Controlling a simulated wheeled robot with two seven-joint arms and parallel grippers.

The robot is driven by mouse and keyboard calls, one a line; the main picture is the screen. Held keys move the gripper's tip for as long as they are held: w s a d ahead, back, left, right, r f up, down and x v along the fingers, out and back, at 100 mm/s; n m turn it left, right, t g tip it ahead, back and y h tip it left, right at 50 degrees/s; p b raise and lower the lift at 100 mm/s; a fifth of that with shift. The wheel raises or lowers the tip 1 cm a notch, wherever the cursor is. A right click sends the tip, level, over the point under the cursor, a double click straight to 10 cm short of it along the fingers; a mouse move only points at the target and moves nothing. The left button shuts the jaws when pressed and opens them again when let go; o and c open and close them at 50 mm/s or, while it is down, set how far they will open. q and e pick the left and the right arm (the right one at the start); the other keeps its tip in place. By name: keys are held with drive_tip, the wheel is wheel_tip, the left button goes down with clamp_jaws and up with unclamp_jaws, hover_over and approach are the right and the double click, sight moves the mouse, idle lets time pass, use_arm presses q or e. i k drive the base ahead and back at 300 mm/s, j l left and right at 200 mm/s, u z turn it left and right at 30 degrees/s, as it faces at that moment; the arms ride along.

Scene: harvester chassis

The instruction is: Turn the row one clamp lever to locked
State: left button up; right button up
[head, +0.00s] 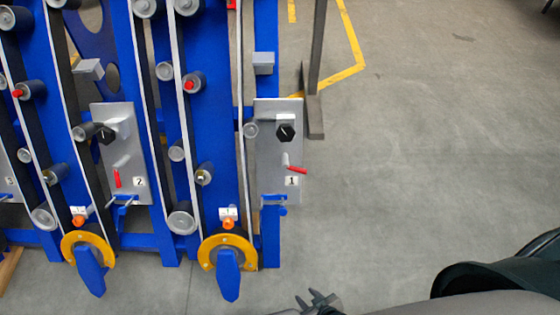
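The row one clamp lever (298,170) has a red handle. It sticks out to the right and slightly down from its pivot on the grey plate (265,150) marked 1. A black knob is above it on the same plate. My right gripper (317,299) is at the bottom edge of the head view, well below the lever and apart from it. Only its dark finger ends show, small and partly cut off, and I cannot tell how far apart they are. My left gripper is not in view.
A second plate (123,135) marked 2 has a red lever (116,178) hanging straight down. Blue frames with belts, rollers and yellow half rings (207,252) fill the left side. A grey post (316,75) stands right of plate 1. The floor on the right is clear.

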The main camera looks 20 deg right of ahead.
sight(296, 169)
drive_tip(key=k+l+z, duration=0.15)
drive_tip(key=l+z, duration=0.3)
drive_tip(key=l, duration=0.85)
drive_tip(key=l+z, duration=0.5)
drive_tip(key=l, duration=0.75)
drive_tip(key=i, duration=0.05)
